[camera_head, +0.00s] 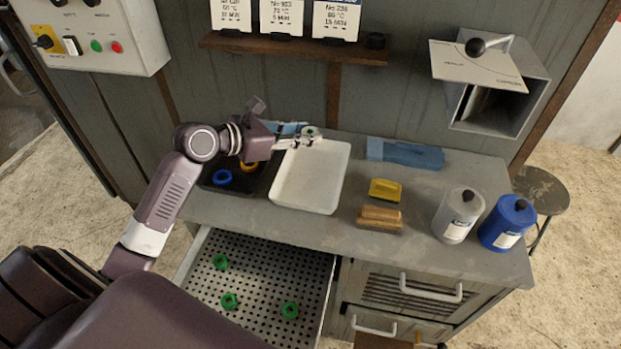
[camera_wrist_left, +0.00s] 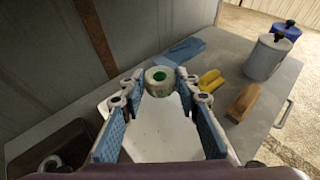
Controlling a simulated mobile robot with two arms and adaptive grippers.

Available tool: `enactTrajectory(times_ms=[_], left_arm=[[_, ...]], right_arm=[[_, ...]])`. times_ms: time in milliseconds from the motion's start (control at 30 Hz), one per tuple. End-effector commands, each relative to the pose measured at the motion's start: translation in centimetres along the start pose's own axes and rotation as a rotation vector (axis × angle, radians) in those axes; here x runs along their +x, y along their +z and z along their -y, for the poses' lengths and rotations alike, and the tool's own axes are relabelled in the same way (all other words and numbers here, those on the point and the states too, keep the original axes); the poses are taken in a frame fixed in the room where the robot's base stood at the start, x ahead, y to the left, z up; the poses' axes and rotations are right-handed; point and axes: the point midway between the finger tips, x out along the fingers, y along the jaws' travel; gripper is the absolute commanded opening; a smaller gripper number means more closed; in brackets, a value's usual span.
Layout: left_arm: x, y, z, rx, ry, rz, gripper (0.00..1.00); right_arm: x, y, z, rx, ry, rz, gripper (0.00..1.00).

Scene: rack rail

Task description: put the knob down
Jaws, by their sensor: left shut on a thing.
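The knob (camera_wrist_left: 159,80) is a short, pale round piece with a green centre. It sits between the fingertips of my left gripper (camera_wrist_left: 159,86) in the left wrist view. In the head view the left gripper (camera_head: 308,138) is shut on the knob (camera_head: 311,131), which looks small there, over the far edge of the white tray (camera_head: 300,198). The tray appears empty below it. The gap between knob and tray cannot be judged exactly. My right gripper is not in view.
A dark tray (camera_head: 206,184) with blue and orange rings lies left. Right are a blue cloth (camera_head: 405,153), yellow block (camera_head: 385,190), brush (camera_head: 380,217), grey canister (camera_head: 459,215) and blue canister (camera_head: 507,223). The open perforated drawer (camera_head: 258,272) holds green rings. A shelf (camera_head: 290,46) hangs behind.

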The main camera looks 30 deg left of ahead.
Motion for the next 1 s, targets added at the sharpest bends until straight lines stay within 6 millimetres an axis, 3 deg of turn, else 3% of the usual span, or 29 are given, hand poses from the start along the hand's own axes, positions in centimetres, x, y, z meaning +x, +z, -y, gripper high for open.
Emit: enactTrajectory(times_ms=[33,200,400,633,800,1000], left_arm=[[0.6,-1.6,0.1,-0.008,-0.003,-0.005,0.05],[2.4,-5.9,0.1,-0.008,-0.002,-0.003,0.05],[4.1,-9.9,0.1,-0.004,-0.001,-0.001,0.05],[5.0,-11.8,0.0,-0.003,-0.001,0.000,0.05],[6.0,-14.3,0.1,-0.003,-0.001,-0.001,0.05],[6.4,-15.3,0.1,0.000,0.000,0.001,0.05]], right_arm=[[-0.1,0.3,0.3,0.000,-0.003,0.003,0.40],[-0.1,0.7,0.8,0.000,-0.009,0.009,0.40],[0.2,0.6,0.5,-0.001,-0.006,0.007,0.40],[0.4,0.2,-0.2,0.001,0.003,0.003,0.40],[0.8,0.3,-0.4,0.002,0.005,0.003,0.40],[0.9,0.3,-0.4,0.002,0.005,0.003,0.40]])
